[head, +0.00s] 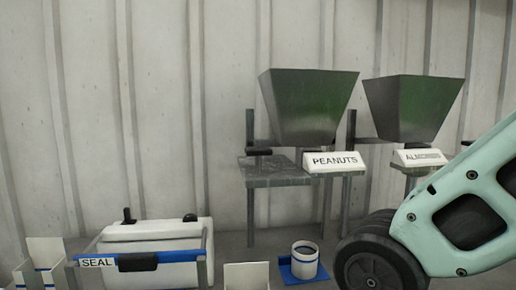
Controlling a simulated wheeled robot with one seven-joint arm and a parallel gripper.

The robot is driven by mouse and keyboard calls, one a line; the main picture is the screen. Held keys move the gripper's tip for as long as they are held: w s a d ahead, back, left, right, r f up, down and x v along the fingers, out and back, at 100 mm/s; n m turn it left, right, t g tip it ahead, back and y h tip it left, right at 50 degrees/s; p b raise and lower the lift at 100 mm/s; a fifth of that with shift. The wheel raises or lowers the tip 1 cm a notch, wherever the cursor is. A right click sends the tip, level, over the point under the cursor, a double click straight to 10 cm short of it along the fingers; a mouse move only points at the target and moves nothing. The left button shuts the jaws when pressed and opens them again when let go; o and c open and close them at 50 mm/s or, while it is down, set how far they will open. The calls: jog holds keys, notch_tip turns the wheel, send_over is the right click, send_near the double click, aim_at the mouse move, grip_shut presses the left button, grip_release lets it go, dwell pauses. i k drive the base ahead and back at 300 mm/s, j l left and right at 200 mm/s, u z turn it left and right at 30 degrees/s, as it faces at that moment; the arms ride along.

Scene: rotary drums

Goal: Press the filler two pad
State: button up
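Two filler stations with dark metal hoppers stand along the wall in the head view. The left hopper (308,105) is above a sign reading PEANUTS (335,160). The right hopper (412,105) is above a sign that seems to read ALMONDS (418,158). A small black pad (258,151) sits on the left stand, left of the PEANUTS sign. A dark piece (367,141) shows at the left of the right stand; I cannot tell if it is a pad. No label says two. My gripper is not visible.
A white sealing machine (155,245) with a SEAL label and blue bar stands at lower left. A white cup (304,260) stands on a blue base (288,277) in front of the left stand. A teal link with black round parts blocks the lower right.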

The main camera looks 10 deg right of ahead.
aim_at(258, 152)
jog(key=j, duration=0.5)
jog(key=i+j, duration=0.15)
jog(key=j, duration=0.35)
jog(key=j+u, duration=0.1)
jog(key=j, duration=0.4)
jog(key=i+j, duration=0.15)
jog(key=j, duration=0.3)
